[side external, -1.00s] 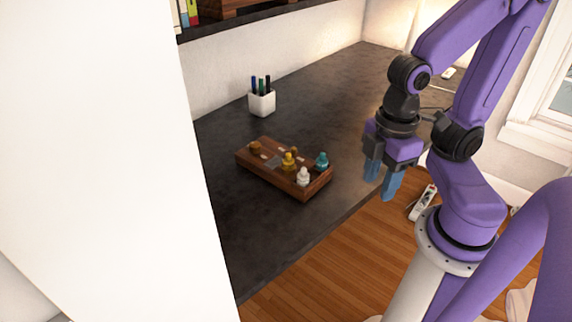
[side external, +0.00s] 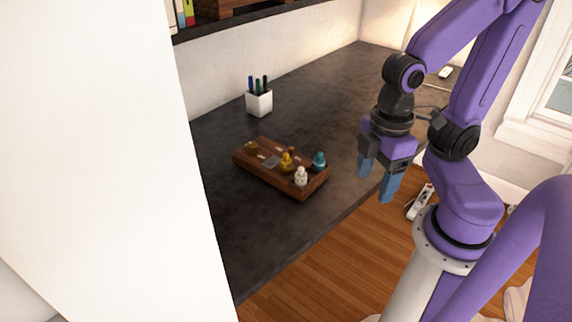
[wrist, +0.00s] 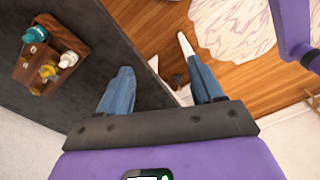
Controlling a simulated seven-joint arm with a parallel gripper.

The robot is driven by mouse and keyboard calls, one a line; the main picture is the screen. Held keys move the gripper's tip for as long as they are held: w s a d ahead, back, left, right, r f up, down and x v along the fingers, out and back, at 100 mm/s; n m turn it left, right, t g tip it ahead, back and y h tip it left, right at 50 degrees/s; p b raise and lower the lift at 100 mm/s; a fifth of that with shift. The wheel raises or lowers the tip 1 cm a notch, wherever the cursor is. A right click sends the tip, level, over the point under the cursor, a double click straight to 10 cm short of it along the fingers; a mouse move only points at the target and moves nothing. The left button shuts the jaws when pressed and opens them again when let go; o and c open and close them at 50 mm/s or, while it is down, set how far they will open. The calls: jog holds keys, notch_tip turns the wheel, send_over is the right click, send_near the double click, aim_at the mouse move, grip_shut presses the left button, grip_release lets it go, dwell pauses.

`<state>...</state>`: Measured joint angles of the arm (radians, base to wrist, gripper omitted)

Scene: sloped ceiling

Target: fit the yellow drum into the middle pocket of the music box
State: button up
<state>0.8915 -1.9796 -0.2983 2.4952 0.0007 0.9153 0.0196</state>
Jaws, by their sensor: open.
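The music box (side external: 262,177) is a low brown wooden box on the dark desk, left of my gripper. A yellow drum-like piece (side external: 286,162) stands on it near the middle, between a white piece (side external: 300,177) and a small grey plate; I cannot tell whether it sits in a pocket. A teal piece (side external: 319,160) stands at the box's right end. In the wrist view the box (wrist: 62,40) is at upper left, with the yellow piece (wrist: 48,70) upright on it. My gripper (side external: 376,180) is open and empty, pointing down by the desk's front edge, apart from the box.
A white pen cup (side external: 260,103) stands behind the box near the wall. A shelf (side external: 240,18) hangs above the back of the desk. The desk (side external: 330,110) is clear between box and gripper. A large white surface (side external: 100,160) fills the left foreground.

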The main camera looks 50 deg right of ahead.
jog(key=w+a+r+m, duration=0.1)
jog(key=w+a+m, duration=0.1)
jog(key=w+m, duration=0.55)
jog(key=m+h, duration=0.2)
jog(key=m, duration=2.3)
send_over(286, 154)
jog(key=a, duration=0.2)
jog(key=f, duration=0.6)
jog(key=d+f, duration=0.1)
jog(key=f, duration=0.5)
jog(key=d+f, duration=0.1)
jog(key=f, duration=0.5)
jog(key=shift+w+d, duration=0.1)
jog(key=shift+c, duration=0.3)
jog(key=c, duration=1.1)
